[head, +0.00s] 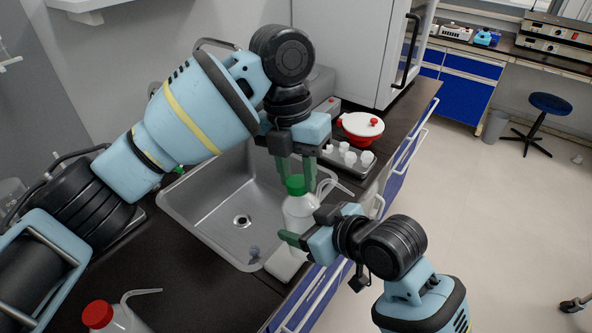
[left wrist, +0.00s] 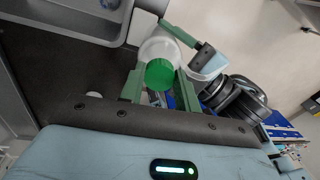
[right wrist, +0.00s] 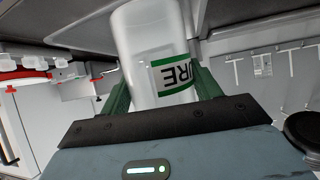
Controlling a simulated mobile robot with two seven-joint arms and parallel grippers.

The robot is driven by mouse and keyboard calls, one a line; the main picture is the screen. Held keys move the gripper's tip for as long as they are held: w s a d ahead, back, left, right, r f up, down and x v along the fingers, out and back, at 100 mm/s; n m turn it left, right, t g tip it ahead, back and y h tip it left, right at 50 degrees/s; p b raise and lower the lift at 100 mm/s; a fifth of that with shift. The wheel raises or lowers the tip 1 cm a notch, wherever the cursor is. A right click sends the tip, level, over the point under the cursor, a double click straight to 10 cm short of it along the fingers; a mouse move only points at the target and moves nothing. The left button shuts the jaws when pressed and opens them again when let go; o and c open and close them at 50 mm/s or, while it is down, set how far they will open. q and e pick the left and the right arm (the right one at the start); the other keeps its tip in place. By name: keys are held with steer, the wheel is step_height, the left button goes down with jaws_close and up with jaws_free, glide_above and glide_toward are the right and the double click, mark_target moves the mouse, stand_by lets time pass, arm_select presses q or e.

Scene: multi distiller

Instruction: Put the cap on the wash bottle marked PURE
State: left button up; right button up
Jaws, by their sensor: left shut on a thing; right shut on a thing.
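The translucent wash bottle (head: 298,213) is upright by the sink's front corner. My right gripper (head: 291,238) is shut around its body. In the right wrist view the bottle (right wrist: 148,50) shows a green-edged label (right wrist: 175,74) reading "URE", the rest turned out of sight. My left gripper (head: 297,168) points down from above, shut on the green cap (head: 296,185) with its bent white spout. The cap is over the bottle's mouth, and in the left wrist view the cap (left wrist: 160,74) lines up with the bottle (left wrist: 158,49). I cannot tell whether it is fully seated.
A steel sink (head: 215,205) lies left of the bottle. Behind it stand a tray (head: 350,168) of small white-topped items and a red-and-white pot (head: 360,125). A red-capped wash bottle (head: 99,316) is at the lower left. The counter's front edge is close on the right.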

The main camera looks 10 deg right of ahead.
arm_select(q)
steer(key=m, duration=0.3)
steer(key=o, duration=0.9)
steer(key=shift+r, duration=0.15)
steer(key=shift+w+a+r, duration=0.1)
steer(key=shift+r, duration=1)
steer(key=shift+w+a+r, duration=0.1)
steer(key=shift+r, duration=0.95)
steer(key=shift+c, duration=0.2)
